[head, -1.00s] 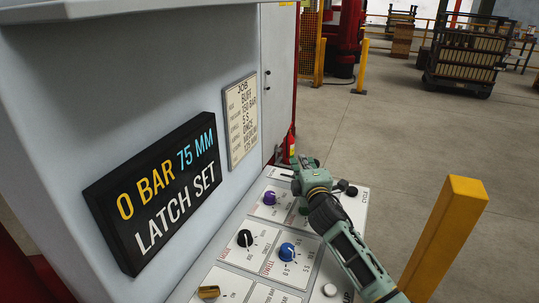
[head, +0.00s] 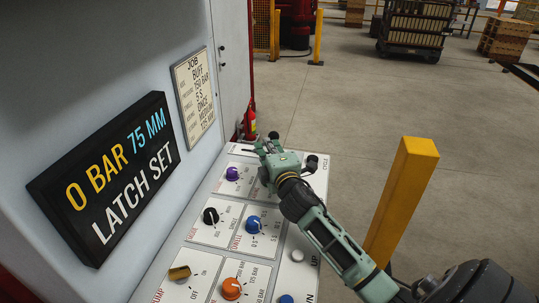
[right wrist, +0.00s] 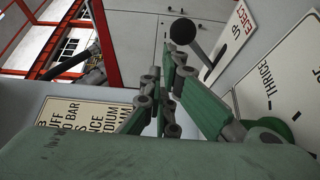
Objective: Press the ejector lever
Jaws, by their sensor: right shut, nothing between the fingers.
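The ejector lever (right wrist: 183,32) shows in the right wrist view as a black ball knob on a grey rod, beside a white plate marked EJECT and UP (right wrist: 237,35). My right gripper (right wrist: 170,62) is shut and empty, its fingertips just below the knob in that view. I cannot tell whether they touch it. The display (head: 108,180) reads 0 BAR, 75 MM, LATCH SET. My left gripper is out of view.
Several panel knobs are near my right arm: purple (head: 232,173), black (head: 210,216), blue (head: 253,223) and orange (head: 231,289). A black knob (head: 311,164) is by CYCLE. A job card (head: 194,95) hangs on the wall. A yellow post (head: 402,200) stands right of the panel.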

